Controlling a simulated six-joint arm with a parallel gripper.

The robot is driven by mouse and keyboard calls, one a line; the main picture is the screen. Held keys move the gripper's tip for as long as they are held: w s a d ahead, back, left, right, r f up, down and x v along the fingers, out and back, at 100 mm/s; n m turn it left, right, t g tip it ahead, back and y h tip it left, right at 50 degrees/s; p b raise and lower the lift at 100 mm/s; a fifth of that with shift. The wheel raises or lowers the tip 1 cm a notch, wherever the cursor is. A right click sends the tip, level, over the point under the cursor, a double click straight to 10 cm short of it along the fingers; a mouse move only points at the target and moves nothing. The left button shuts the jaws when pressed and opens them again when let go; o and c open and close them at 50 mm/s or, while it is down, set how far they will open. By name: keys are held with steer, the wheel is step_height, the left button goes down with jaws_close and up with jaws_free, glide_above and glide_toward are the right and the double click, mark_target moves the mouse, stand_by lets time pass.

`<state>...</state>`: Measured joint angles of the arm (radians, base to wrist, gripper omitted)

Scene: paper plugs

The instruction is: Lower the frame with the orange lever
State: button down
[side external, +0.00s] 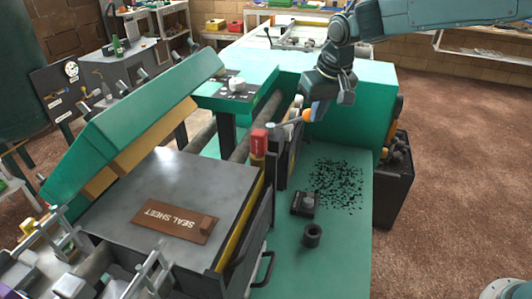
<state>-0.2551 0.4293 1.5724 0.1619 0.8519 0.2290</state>
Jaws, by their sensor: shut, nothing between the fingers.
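The orange lever (307,115) shows as a small orange knob on a rod, at the middle of the machine. My gripper (318,111) points down just right of the knob, with its fingers shut and empty. I cannot tell whether the fingers touch the knob. A long green frame (140,122) is raised and tilted at the left, its upper end toward the back. It stands above a grey metal bed (165,180). A brown plate marked "SEAL SHEET" (172,222) lies on the bed.
A red block (259,142) stands left of the lever. A green deck (335,250) holds dark scraps (340,184), a small black box (303,203) and a dark ring (312,236). A green housing (355,115) stands close behind my gripper. Brown floor at right is open.

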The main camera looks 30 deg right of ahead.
steer(key=w+d+n+g+y, duration=0.1)
steer(key=w+n+y, duration=0.2)
steer(key=w+n, duration=0.8)
steer(key=shift+w, duration=0.2)
stand_by(0.4)
steer(key=shift+w, duration=0.1)
stand_by(0.6)
steer(key=shift+r, duration=0.2)
steer(key=s+d, duration=0.8)
steer(key=d, duration=0.1)
steer(key=shift+d+r, duration=0.3)
steer(key=shift+r, duration=0.05)
stand_by(0.6)
